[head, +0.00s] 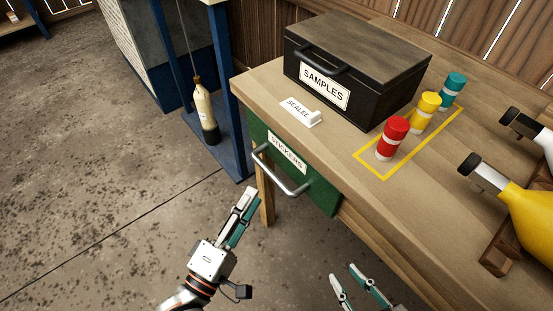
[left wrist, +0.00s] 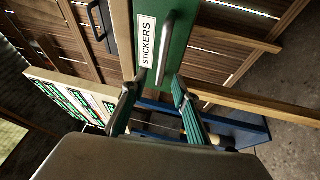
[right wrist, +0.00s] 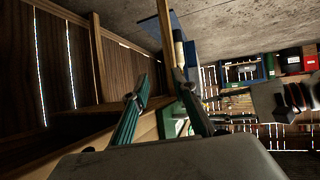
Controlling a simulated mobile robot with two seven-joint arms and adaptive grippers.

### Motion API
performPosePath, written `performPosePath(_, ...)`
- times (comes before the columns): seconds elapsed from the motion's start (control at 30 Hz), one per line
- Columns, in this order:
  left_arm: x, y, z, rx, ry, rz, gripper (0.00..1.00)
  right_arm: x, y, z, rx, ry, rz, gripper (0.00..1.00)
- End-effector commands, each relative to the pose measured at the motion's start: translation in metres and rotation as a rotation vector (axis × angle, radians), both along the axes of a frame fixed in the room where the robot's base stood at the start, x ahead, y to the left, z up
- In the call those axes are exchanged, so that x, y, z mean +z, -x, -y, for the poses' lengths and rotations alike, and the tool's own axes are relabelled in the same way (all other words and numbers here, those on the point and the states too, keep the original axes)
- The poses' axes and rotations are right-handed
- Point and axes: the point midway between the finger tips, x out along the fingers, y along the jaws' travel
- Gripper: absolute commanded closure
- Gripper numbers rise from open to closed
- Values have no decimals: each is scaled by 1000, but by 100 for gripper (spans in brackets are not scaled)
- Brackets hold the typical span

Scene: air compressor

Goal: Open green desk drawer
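The green drawer (head: 322,198) with a "STICKERS" label sits under the front edge of the wooden desk and looks shut. Its grey bar handle (head: 281,174) runs across the front; it also shows in the left wrist view (left wrist: 165,48). My left gripper (head: 249,196) is open and empty, a little in front of and below the handle. In the left wrist view the handle lies ahead of its two spread fingers (left wrist: 155,88), apart from them. My right gripper (head: 345,272) is open and empty, below the desk edge, right of the drawer.
On the desk (head: 345,146) stand a black "SAMPLES" box (head: 350,65), a white sign (head: 301,111), red (head: 392,138), yellow (head: 425,112) and teal (head: 452,91) containers, and a yellow bottle (head: 530,215). A blue frame (head: 233,125) stands left of the desk. The floor before the drawer is clear.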

Motion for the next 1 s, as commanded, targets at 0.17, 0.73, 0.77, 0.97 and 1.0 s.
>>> performPosePath(0.17, -8, -4, 7, -24, 96, -33, 71, -9, 4, -1, 0, -7, -17, 74)
performPosePath(0.73, 7, -64, 42, -24, 99, -30, 71, -2, -1, -9, -6, -45, -1, 74)
performPosePath(0.77, 7, -65, 43, -24, 98, -29, 71, -2, -1, -10, -6, -45, 0, 74)
performPosePath(0.97, 9, -68, 45, -24, 97, -29, 71, -1, -1, -10, -5, -47, 1, 74)
performPosePath(1.0, 9, -68, 45, -24, 97, -29, 71, -1, -1, -10, -5, -47, 2, 74)
